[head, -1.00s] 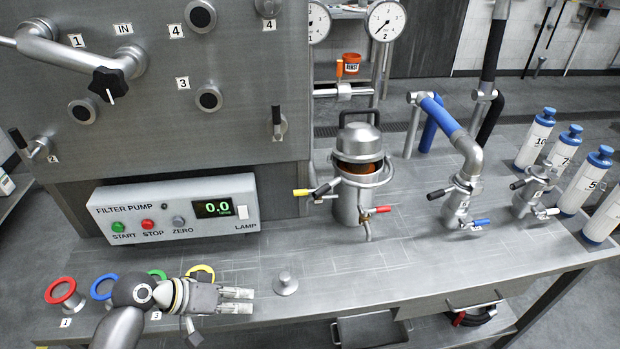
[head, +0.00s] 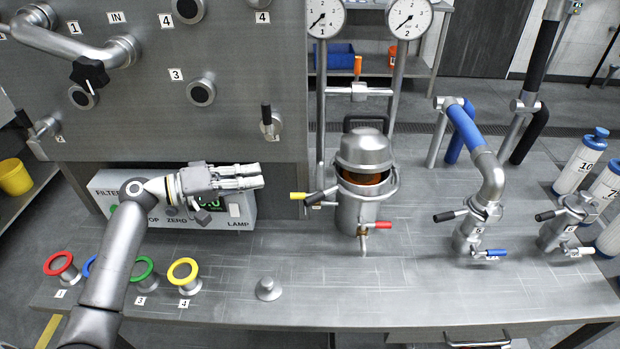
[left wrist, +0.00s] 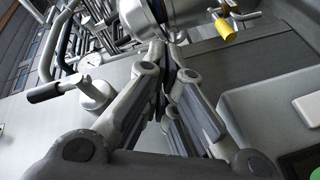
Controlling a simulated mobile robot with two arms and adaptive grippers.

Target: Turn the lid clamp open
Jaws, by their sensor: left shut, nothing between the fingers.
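The steel jacketed mixer (head: 352,215) stands on the bench in the middle of the head view. Its domed lid (head: 364,150) sits above the body with a gap showing orange-brown contents. On its left side are a black-handled lever (head: 320,196) and a yellow handle (head: 298,196); I cannot tell for sure which part is the lid clamp. My left gripper (head: 262,176) is shut and empty, left of these handles and apart from them. In the left wrist view, the shut fingers (left wrist: 166,52) point toward the vessel, with the yellow handle (left wrist: 227,31) at upper right.
The steel panel (head: 230,50) and the pump box (head: 245,217) stand behind my left arm. A black-handled panel valve (head: 266,118) is above the gripper. Coloured rings and a small knob (head: 268,288) stand in front.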

